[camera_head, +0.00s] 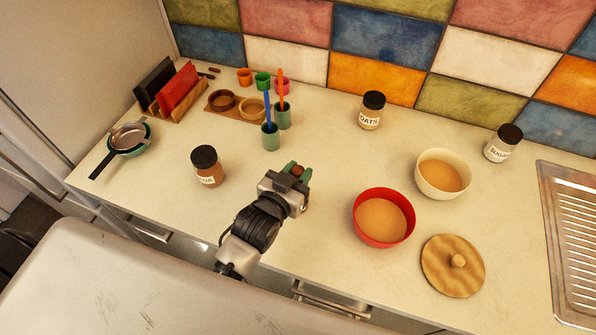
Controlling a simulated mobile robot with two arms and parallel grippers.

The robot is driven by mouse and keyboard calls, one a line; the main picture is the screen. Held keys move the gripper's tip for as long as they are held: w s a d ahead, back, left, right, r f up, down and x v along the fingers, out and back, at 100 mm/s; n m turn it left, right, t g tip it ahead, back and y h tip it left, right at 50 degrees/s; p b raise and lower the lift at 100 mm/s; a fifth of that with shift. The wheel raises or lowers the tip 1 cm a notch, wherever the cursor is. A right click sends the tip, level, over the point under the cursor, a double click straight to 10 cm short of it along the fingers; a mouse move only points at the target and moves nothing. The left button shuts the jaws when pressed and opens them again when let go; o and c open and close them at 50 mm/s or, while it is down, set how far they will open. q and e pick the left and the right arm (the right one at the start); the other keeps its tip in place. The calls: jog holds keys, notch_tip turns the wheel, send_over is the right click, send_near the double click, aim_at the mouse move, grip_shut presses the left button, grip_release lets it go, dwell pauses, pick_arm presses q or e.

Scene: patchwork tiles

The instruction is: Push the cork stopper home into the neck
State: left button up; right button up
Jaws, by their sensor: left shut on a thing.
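My left gripper (297,171) is over the middle of the counter, its green fingertips closed around a small brown piece. That piece looks like the cork stopper (297,170); only its top shows between the fingers. The gripper and wrist cover what is beneath, so I cannot make out the neck or tell whether the stopper touches it. My right gripper is not in view.
A labelled brown jar (208,167) stands left of the gripper. A red bowl (357,222), a cream bowl (424,181) and a wooden lid (437,277) are to the right. Green cups (271,141) with tools stand behind. The counter (330,150) is clear between.

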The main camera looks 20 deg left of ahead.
pick_arm(q)
jog(key=shift+f+b, duration=0.4)
jog(key=shift+f, duration=0.5)
jog(key=shift+r+p, duration=0.5)
jog(key=shift+p, duration=0.2)
jog(key=shift+p, duration=0.75)
dwell(1.2)
jog(key=shift+f+b, duration=0.45)
jog(key=shift+f, duration=0.1)
jog(key=shift+r, duration=0.1)
jog(key=shift+r+p, duration=0.5)
jog(key=shift+p, duration=0.25)
dwell(0.3)
